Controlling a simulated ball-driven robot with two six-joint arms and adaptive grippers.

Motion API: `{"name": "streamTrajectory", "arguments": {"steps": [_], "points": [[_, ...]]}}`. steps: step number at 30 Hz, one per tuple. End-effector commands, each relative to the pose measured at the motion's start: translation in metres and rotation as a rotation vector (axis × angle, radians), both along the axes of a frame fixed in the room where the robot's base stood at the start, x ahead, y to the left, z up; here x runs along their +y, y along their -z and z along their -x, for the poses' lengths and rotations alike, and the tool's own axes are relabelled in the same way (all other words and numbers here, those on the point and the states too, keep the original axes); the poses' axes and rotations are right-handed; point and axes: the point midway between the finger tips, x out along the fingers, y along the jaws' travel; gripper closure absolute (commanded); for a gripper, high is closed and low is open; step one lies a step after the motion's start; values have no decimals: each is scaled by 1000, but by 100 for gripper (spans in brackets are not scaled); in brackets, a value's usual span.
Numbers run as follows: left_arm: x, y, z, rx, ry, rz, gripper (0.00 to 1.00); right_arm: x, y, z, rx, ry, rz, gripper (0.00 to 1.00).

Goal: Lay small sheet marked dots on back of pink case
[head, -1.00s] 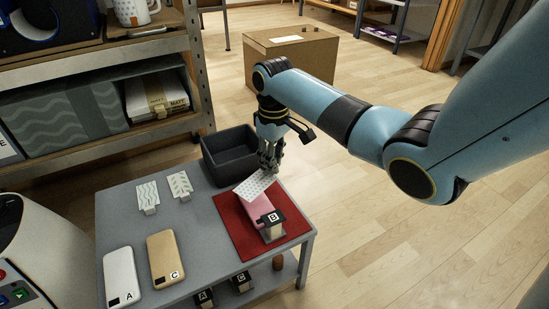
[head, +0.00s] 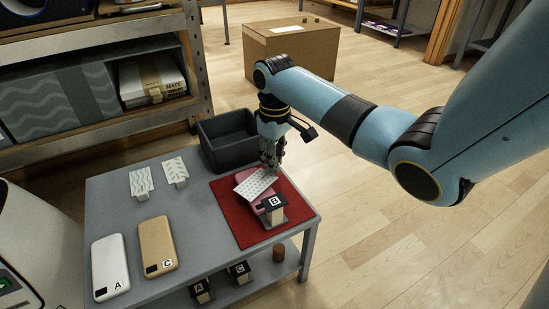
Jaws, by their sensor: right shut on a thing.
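My right gripper (head: 271,166) is shut on the small white sheet marked with dots (head: 255,183), gripping it at its far right end. The sheet is tilted in the picture and covers much of the pink case (head: 282,189). I cannot tell whether it touches the case. The pink case lies on a red mat (head: 229,213) and shows beside and below the sheet. My left gripper is not in view.
Two other patterned sheets (head: 141,182) (head: 175,170) stand on holders on the grey table (head: 200,220). A white case A (head: 110,262) and a tan case C (head: 157,243) lie at the front left. A dark open bin (head: 226,142) stands behind the mat.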

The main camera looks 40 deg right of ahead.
Motion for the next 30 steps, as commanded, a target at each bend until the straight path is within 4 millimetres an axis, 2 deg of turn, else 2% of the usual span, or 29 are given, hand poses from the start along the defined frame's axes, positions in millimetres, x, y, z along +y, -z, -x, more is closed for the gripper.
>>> {"name": "streamTrajectory", "arguments": {"steps": [26, 27, 30], "points": [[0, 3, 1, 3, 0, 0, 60, 0, 10, 0, 0, 0, -1, 100], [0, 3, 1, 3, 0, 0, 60, 0, 11, 0, -1, 0, 0, 88], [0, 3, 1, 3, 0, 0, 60, 0, 10, 0, -1, 0, 0, 75]]}}
